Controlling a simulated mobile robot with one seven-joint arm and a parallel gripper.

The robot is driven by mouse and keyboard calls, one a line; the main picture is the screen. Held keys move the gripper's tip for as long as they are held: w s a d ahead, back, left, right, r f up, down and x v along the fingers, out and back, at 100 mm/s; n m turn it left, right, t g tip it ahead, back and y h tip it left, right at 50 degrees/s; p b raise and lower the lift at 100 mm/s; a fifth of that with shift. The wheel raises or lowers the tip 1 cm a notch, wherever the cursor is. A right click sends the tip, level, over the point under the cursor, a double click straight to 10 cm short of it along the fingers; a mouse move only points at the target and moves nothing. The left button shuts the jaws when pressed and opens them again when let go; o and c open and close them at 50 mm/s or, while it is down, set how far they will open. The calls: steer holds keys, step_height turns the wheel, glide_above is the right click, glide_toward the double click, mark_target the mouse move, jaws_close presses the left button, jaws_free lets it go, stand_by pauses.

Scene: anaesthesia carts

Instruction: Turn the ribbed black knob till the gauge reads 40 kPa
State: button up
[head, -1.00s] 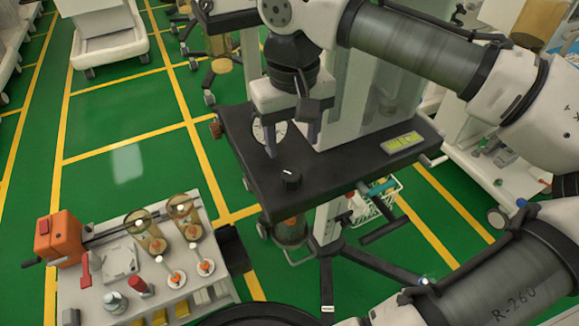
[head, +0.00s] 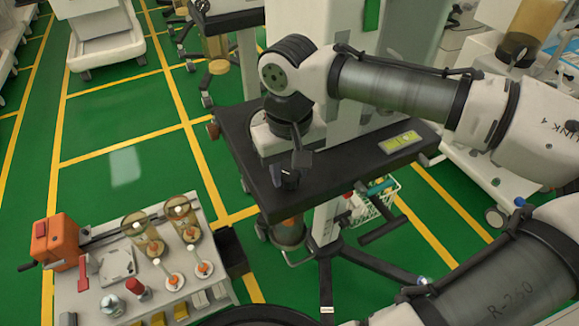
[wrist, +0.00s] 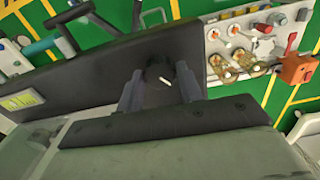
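The ribbed black knob (head: 291,180) stands near the front edge of the black cart top (head: 345,168). In the wrist view the knob (wrist: 160,73), with a white mark on it, sits between the two fingers of my gripper (wrist: 158,80). The fingers are apart, one on each side, with gaps showing beside the knob; I see no clear contact. In the head view my gripper (head: 285,172) points down at the knob and partly covers it. The gauge is hidden behind my gripper and arm, so its reading does not show.
A yellow-green display (head: 401,142) lies on the cart top at right. A white tray (head: 205,291) with amber canisters and an orange box (head: 56,243) stands at lower left. A wire basket (head: 378,203) hangs below the cart.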

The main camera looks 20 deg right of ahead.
mark_target(290, 174)
steer(key=c, duration=0.5)
steer(key=shift+r+n+p, duration=0.15)
steer(key=shift+n+p, duration=0.25)
steer(key=shift+p, duration=0.35)
steer(key=shift+n+p, duration=0.5)
steer(key=o, duration=1)
step_height(290, 174, up, 14)
steer(key=shift+f, duration=0.25)
